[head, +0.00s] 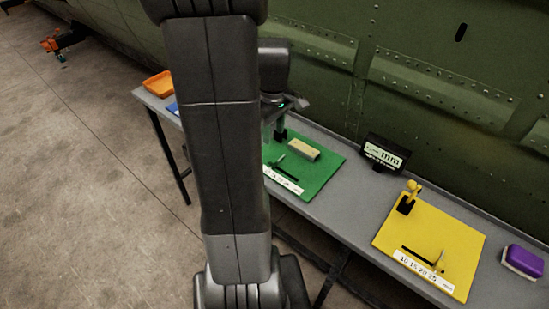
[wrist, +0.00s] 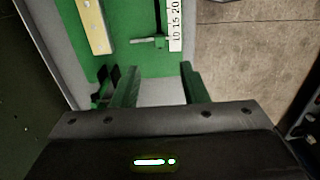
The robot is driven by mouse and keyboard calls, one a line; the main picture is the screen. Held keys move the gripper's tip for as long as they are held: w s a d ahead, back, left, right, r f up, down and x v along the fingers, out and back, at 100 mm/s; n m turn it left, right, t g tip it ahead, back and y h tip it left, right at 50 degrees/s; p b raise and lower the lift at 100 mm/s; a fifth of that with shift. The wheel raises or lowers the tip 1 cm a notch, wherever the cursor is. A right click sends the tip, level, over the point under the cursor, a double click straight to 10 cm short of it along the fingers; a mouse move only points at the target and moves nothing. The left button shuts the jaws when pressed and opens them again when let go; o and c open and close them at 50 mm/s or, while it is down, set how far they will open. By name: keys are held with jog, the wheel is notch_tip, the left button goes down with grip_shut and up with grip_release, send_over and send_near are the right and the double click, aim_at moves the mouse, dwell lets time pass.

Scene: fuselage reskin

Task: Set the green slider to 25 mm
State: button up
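The green board (head: 325,166) lies on the bench, partly behind my arm in the head view. It also shows in the wrist view (wrist: 128,12). The green slider (wrist: 150,42) sits in a dark slot, near the 10 end of the white scale (wrist: 176,22); its exact reading is unclear. In the head view the slider (head: 279,161) stands up from the slot. My gripper (wrist: 158,88) is open, its two fingers apart with only grey bench visible between them. The gripper is beside the slider, apart from it, near the board's edge.
A beige block (wrist: 95,25) and a black post base (head: 280,136) are on the green board. A black display reading mm (head: 385,153), a yellow board (head: 455,235) with its own slider, and a purple box (head: 524,259) stand to the right. An orange tray (head: 158,84) is at left.

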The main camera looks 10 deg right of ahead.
aim_at(274, 160)
notch_tip(274, 160, down, 11)
jog(key=shift+f, duration=0.1)
dwell(0.3)
grip_shut()
